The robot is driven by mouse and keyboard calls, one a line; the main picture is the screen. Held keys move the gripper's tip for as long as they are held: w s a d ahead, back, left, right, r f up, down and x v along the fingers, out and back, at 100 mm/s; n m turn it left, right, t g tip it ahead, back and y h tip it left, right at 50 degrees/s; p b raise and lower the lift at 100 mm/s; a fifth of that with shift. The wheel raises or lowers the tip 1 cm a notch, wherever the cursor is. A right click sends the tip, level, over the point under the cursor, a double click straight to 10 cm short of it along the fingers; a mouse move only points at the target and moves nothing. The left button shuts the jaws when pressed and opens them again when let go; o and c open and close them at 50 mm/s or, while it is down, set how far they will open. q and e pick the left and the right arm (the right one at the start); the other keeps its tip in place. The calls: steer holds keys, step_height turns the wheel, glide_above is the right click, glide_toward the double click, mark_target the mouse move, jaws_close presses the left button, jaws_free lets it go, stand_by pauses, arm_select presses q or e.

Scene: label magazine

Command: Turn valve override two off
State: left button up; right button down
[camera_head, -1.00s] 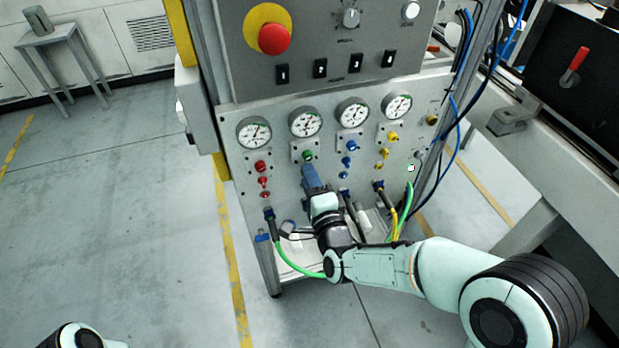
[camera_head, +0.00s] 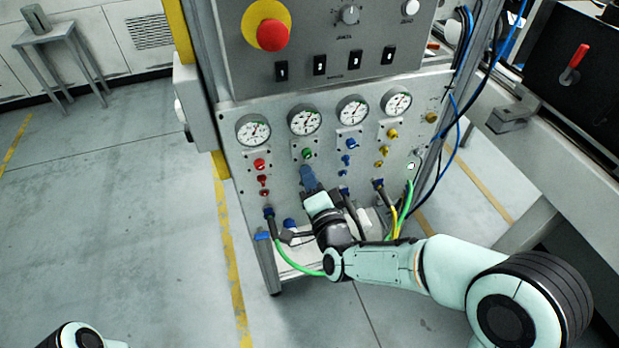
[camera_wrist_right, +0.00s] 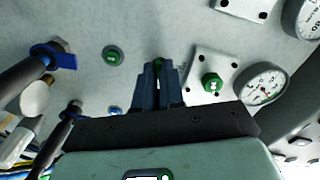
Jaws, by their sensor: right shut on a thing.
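The panel's second column has a green knob (camera_head: 307,154) under its gauge. It also shows in the right wrist view (camera_wrist_right: 212,83) on a white plate. My right gripper (camera_head: 306,172) is against the panel just below that knob. In the right wrist view, its blue fingers (camera_wrist_right: 158,68) are shut on a small green valve override (camera_wrist_right: 158,63), mostly hidden between the fingertips. A green fitting (camera_wrist_right: 113,55) sits on the panel beyond the fingers. My left gripper is not in view; only part of that arm shows at the bottom left.
Red (camera_head: 260,165), blue (camera_head: 350,144) and yellow (camera_head: 393,133) knobs stand in the neighbouring columns. Hoses, including a green one (camera_head: 292,262), hang near my right wrist. A red emergency button (camera_head: 272,35) is above.

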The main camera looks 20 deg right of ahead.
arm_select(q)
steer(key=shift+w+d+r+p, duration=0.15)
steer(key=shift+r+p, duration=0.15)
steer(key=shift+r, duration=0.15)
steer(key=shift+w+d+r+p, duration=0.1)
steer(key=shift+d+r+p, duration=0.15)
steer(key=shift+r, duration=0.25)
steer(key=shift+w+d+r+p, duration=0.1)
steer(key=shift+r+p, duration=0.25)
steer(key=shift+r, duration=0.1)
arm_select(e)
steer(key=shift+r+n, duration=0.15)
steer(key=shift+n, duration=6.75)
steer(key=c, duration=1.2)
jaws_free()
steer(key=shift+w, duration=0.1)
steer(key=shift+c, duration=0.2)
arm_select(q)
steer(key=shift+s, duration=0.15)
arm_select(e)
steer(key=shift+f, duration=0.2)
